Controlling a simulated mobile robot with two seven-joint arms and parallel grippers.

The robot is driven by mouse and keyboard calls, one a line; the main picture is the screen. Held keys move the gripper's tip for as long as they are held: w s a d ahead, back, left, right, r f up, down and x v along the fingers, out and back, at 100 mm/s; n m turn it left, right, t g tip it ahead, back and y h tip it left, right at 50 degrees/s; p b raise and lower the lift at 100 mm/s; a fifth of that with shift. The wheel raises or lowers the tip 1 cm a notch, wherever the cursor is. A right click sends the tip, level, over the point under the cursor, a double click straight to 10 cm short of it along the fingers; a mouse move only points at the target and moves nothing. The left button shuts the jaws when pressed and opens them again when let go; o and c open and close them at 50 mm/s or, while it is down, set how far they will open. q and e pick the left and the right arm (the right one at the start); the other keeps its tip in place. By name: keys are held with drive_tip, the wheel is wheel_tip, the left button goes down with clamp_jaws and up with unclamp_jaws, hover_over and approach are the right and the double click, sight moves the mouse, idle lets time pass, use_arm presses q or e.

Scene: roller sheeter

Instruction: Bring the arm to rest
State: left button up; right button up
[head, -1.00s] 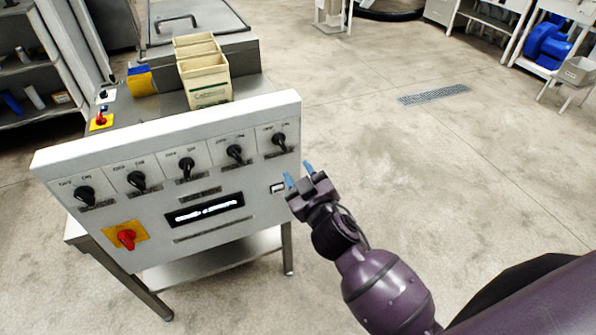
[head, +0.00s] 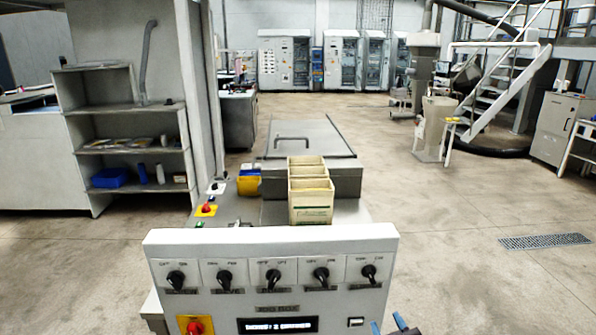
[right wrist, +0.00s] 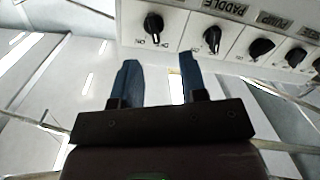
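My right gripper (head: 388,324) shows at the bottom edge of the head view, just right of the small white rocker switch (head: 356,322) on the control panel (head: 220,246). In the right wrist view its two blue fingers (right wrist: 160,78) stand apart with nothing between them. There the panel's black knobs (right wrist: 212,40) lie beyond the fingertips along the top. I see no contact with the panel, though the lower arm is cut off in the head view. My left gripper is out of view.
The panel carries several black knobs (head: 273,279), a dark display (head: 278,325) and a red switch on yellow (head: 195,326). Cream bins (head: 311,207) stand behind it on the machine. Open floor (head: 450,240) lies to the right; shelves (head: 130,150) stand left.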

drive_tip(key=s+d+f+m+g, duration=0.2)
drive_tip(key=s+d+f, duration=0.2)
drive_tip(key=s+f, duration=0.4)
drive_tip(key=s+d+f+m+g+h, duration=0.1)
drive_tip(key=s+d+f+m+g, duration=0.1)
drive_tip(key=s+d+f, duration=0.3)
drive_tip(key=s+f+g, duration=0.1)
drive_tip(key=s+f, duration=0.2)
drive_tip(key=s, duration=0.3)
drive_tip(key=shift+s+f+h, duration=0.3)
drive_tip(key=shift+f, duration=0.1)
idle(0.4)
